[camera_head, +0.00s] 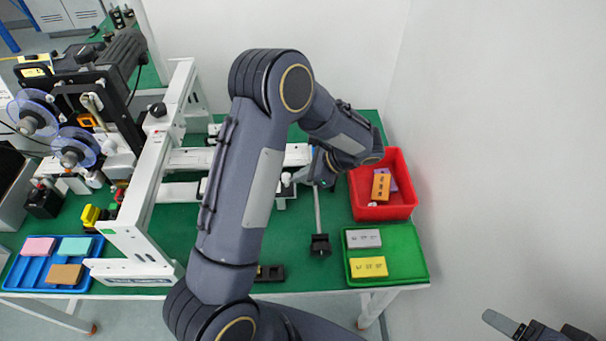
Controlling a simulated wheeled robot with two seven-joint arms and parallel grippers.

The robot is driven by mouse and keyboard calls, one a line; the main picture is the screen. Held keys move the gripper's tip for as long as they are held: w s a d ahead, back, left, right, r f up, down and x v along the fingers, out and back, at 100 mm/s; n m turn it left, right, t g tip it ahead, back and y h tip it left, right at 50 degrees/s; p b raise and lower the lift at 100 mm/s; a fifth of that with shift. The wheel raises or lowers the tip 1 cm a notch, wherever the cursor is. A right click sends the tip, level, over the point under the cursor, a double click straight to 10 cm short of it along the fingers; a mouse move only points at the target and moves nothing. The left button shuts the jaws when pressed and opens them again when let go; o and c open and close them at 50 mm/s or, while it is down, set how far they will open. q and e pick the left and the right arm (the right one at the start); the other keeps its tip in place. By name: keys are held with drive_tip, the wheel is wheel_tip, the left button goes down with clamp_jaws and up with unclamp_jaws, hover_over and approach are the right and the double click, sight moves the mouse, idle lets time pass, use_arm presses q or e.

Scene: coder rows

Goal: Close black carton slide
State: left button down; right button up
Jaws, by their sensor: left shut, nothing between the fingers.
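The carton machine has a white frame (150,195) standing on the green table. A thin grey rod with a black block (320,244) at its near end reaches toward the table's front. It may be the black carton slide, but I cannot be sure. My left arm crosses in front of the machine and hides much of its middle. My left gripper (305,177) is shut and empty, beside the white fitting at the rod's far end. I cannot tell whether it touches. My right gripper (515,327) is only partly in view at the bottom right, away from the table.
A red bin (411,208) holds an orange and a purple box. A green tray (410,262) holds a grey and a yellow box. A blue tray (45,278) at the left holds several boxes. A black part (270,273) lies near the front edge. A wall bounds the right.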

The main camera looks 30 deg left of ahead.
use_arm(q)
drive_tip(key=s+a, duration=0.4)
drive_tip(key=a, duration=0.2)
drive_tip(key=s+a+b, duration=0.1)
drive_tip(key=s+a, duration=0.2)
drive_tip(key=a, duration=0.3)
drive_tip(key=s+a+b, duration=0.1)
drive_tip(key=s+a, duration=0.3)
drive_tip(key=a, duration=0.3)
drive_tip(key=shift+s, duration=0.35)
drive_tip(key=shift+s+a, duration=0.1)
use_arm(e)
wheel_tip(320, 180, down, 2)
drive_tip(key=shift+d+f, duration=0.1)
drive_tip(key=shift+f, duration=0.15)
use_arm(q)
drive_tip(key=shift+a+r, duration=0.1)
drive_tip(key=shift+a, duration=0.05)
drive_tip(key=shift+d+r, duration=0.2)
drive_tip(key=shift+r, duration=0.05)
drive_tip(key=v, duration=0.7)
drive_tip(key=shift+w+d, duration=0.25)
drive_tip(key=shift+d, duration=0.15)
